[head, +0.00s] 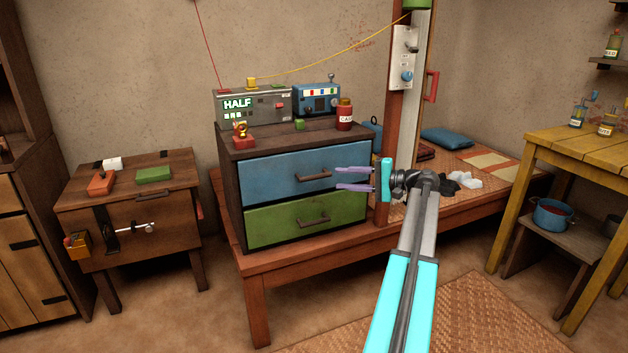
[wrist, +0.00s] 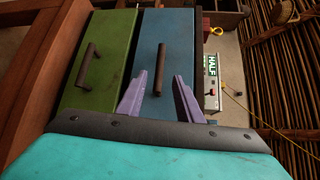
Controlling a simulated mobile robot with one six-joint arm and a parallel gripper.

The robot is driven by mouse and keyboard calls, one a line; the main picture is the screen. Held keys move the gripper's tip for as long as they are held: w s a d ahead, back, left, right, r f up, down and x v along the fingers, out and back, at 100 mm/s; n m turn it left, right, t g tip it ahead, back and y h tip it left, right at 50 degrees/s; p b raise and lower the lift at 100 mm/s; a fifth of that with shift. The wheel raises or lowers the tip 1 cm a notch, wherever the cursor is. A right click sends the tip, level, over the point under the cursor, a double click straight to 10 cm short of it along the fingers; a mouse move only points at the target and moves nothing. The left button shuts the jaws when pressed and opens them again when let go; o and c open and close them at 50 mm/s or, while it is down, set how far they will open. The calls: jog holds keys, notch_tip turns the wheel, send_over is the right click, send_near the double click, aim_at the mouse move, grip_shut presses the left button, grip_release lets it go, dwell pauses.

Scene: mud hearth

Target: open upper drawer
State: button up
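The upper drawer (head: 275,173) has a blue front and looks shut, flush with the dark wooden chest (head: 231,195). Its dark bar handle (head: 312,177) lies level across the front. The drawer front also shows in the wrist view (wrist: 165,28), turned sideways, with its handle (wrist: 157,75). My gripper (head: 338,177) has two purple fingers spread apart and empty, just right of the handle's right end. In the wrist view, the handle shows between the fingers of my gripper (wrist: 161,77). I cannot tell whether they touch the drawer front.
A green lower drawer (head: 285,222) sits beneath. A wooden post (head: 404,120) stands close right of the chest. A red jar (head: 344,115), a grey box marked HALF (head: 255,106) and a blue device (head: 318,99) stand on top. Woven floor in front is clear.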

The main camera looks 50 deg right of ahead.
aim_at(318, 177)
jog(key=b+x, duration=0.2)
jog(key=x, duration=0.8)
jog(key=shift+w+a, duration=0.15)
jog(key=shift+w, duration=0.2)
grip_shut()
